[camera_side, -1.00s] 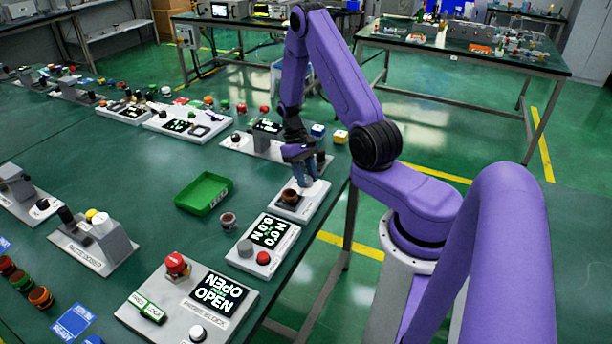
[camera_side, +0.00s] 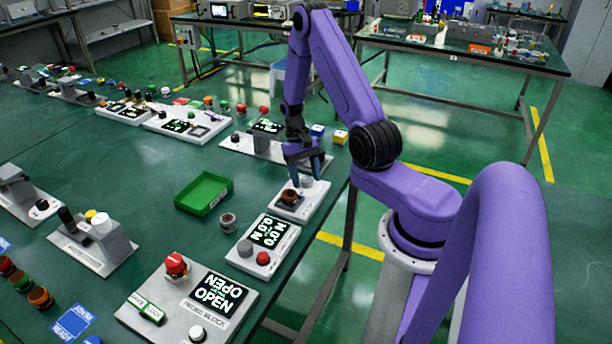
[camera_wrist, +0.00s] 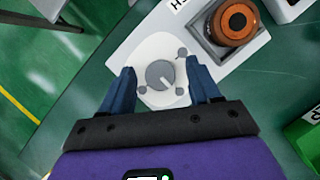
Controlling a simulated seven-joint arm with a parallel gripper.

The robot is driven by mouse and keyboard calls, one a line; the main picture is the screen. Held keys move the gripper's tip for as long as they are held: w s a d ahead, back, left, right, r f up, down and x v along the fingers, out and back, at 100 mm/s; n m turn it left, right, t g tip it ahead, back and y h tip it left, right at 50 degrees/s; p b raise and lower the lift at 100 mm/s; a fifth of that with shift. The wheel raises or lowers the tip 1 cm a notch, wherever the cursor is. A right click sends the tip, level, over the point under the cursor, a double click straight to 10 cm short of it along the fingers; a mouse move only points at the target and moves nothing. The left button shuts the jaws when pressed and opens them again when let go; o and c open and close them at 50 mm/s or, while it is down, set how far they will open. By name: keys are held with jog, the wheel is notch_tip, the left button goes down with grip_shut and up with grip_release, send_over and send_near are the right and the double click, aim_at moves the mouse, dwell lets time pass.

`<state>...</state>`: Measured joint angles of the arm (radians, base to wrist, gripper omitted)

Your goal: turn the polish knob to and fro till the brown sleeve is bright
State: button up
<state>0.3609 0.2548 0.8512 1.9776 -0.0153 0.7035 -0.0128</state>
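A green tray (camera_side: 203,194) lies left of the unit. A small round part (camera_side: 228,222) stands near it. A unit with a 0.0 display (camera_side: 268,231) and red button is in front. The table edge runs close on the right.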

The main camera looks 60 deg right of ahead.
jog(key=v, duration=1.7)
jog(key=shift+w+d+r, duration=0.1)
jog(key=shift+w+r, duration=0.05)
dwell(0.5)
jog(key=s+a+r+n+h, duration=0.1)
jog(key=a+r+n, duration=0.15)
jog(key=a, duration=0.45)
jog(key=s+a+r+n+t+h, duration=0.1)
jog(key=a+n, duration=0.3)
jog(key=a, duration=0.3)
jog(key=s+a+r+n+h, duration=0.1)
jog(key=a+n, duration=0.2)
jog(key=a, duration=0.4)
jog(key=s+a+n+t, duration=0.1)
jog(key=s+a+n, duration=0.1)
jog(key=s, duration=0.5)
jog(key=s+a+n+t, duration=0.1)
jog(key=s+a+n, duration=0.2)
jog(key=s, duration=0.3)
jog(key=s+a+n+y, duration=0.1)
jog(key=s+a+n, duration=0.2)
jog(key=s+n, duration=0.2)
jog(key=s, duration=0.2)
jog(key=shift+s+a+r+t, duration=0.2)
jog(key=shift+s+r+t, duration=0.1)
jog(key=shift+t, duration=0.1)
